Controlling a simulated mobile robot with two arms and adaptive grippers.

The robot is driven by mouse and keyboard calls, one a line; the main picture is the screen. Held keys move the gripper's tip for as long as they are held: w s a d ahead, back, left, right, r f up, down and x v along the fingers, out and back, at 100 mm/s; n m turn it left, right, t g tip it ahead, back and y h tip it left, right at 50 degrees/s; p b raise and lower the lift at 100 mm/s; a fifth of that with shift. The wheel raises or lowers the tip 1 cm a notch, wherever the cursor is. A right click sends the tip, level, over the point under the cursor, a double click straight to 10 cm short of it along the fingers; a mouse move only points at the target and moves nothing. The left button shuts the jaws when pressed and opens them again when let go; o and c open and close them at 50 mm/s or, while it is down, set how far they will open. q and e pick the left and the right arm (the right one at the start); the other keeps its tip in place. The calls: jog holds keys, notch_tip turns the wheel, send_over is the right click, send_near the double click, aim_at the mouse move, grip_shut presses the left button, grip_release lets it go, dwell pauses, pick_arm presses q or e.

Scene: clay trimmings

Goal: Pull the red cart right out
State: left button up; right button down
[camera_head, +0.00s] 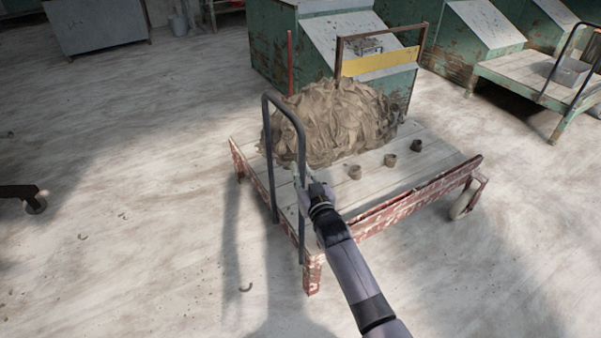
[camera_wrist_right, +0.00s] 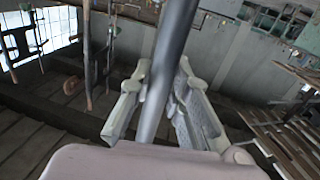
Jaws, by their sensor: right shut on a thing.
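The red cart (camera_head: 375,215) is a low flatbed with a worn red frame and pale planks. It stands on the floor in the middle of the head view. A dark bent-tube handle (camera_head: 269,150) rises at its left end. My right gripper (camera_head: 302,180) is shut on the near upright of this handle. In the right wrist view the handle's dark tube (camera_wrist_right: 168,70) runs between the fingers of my right gripper (camera_wrist_right: 155,105). A large heap of clay trimmings (camera_head: 330,122) and several small brown pots (camera_head: 389,160) sit on the deck. My left gripper is not in view.
Green bins with sloped lids (camera_head: 340,35) stand behind the cart. Another flatbed cart (camera_head: 525,72) stands at the upper right. A grey cabinet (camera_head: 95,25) is at the upper left, and a wheeled thing (camera_head: 22,195) shows at the left edge. The floor left of the cart is open.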

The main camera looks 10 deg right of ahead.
jog(key=shift+a, duration=0.15)
jog(key=c, duration=1.5)
grip_release()
jog(key=s, duration=0.4)
jog(key=s+d, duration=0.1)
jog(key=s, duration=0.7)
jog(key=shift+d, duration=0.4)
